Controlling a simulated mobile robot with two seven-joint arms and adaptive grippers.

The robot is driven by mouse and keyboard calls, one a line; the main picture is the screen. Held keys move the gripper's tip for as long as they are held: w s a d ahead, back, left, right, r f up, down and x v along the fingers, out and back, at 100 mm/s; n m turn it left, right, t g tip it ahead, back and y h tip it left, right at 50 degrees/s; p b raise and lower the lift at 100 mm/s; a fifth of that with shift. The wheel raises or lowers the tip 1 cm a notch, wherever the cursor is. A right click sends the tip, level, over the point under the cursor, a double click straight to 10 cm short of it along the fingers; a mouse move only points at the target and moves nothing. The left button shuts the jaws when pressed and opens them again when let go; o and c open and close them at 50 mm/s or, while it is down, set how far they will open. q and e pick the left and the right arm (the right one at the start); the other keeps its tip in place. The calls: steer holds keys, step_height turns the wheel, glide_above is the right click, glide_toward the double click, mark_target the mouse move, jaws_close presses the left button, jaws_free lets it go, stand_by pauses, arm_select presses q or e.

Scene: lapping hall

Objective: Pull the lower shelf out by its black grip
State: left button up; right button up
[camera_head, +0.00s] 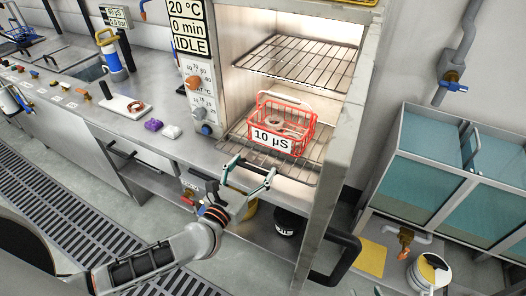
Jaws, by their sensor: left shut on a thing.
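The lower shelf (304,172) is a wire rack in the open, lit oven. A red wire basket (291,113) labelled 10 µS stands on it with some small parts inside. My left gripper (253,170) is at the front edge of this shelf, its arm coming in from the lower left. It is shut on the shelf's black grip, which is mostly hidden between the fingers. My right gripper is not in view.
The upper wire shelf (297,62) is empty. The oven panel (190,25) reads 20 °C, 0 min, IDLE. A large black handle (338,259) juts out at the right. A steel bench (130,85) with small items runs left. A glass-fronted cabinet (420,165) stands right.

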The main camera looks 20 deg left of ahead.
arm_select(q)
steer(key=shift+s+a, duration=0.25)
steer(key=shift+s, duration=1.05)
steer(key=shift+s+a, duration=0.25)
steer(key=shift+s, duration=1)
steer(key=o, duration=1.6)
steer(key=s, duration=0.4)
steer(key=s+a, duration=0.1)
steer(key=s, duration=0.3)
steer(key=s+a, duration=0.1)
steer(key=s, duration=0.2)
steer(key=shift+s+a, duration=0.15)
steer(key=shift+s, duration=0.25)
